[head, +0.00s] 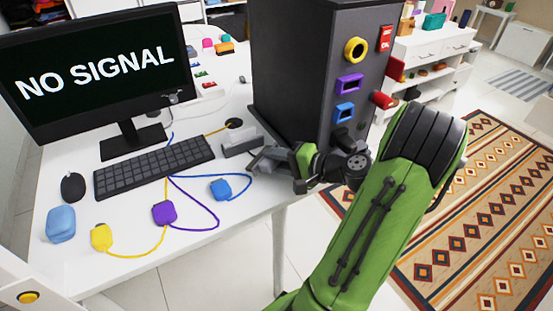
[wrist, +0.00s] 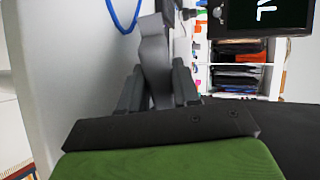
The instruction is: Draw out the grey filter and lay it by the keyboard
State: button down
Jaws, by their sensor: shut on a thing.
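The grey filter (head: 240,146) is at the right end of the black keyboard (head: 155,167), low over the white desk or on it; I cannot tell whether it touches. My gripper (head: 264,160) is shut on the filter's near end, just right of the keyboard. In the wrist view the filter (wrist: 155,62) stands out from between the two dark fingers of my gripper (wrist: 158,92).
The dark tower (head: 290,70) stands close behind my gripper, with coloured sockets on its front. Purple (head: 164,213), blue (head: 222,190) and yellow (head: 101,237) plugs with cables lie before the keyboard. The monitor (head: 95,70) stands behind it. The desk's front edge runs below my gripper.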

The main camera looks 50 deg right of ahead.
notch_tip(320, 180, down, 3)
jog(key=shift+r+b, duration=0.15)
jog(key=shift+b, duration=0.75)
jog(key=c, duration=0.8)
grip_release()
jog(key=shift+r, duration=0.1)
jog(key=shift+o, duration=0.3)
jog(key=shift+s, duration=0.1)
jog(key=shift+c, duration=0.7)
jog(key=shift+o, duration=0.7)
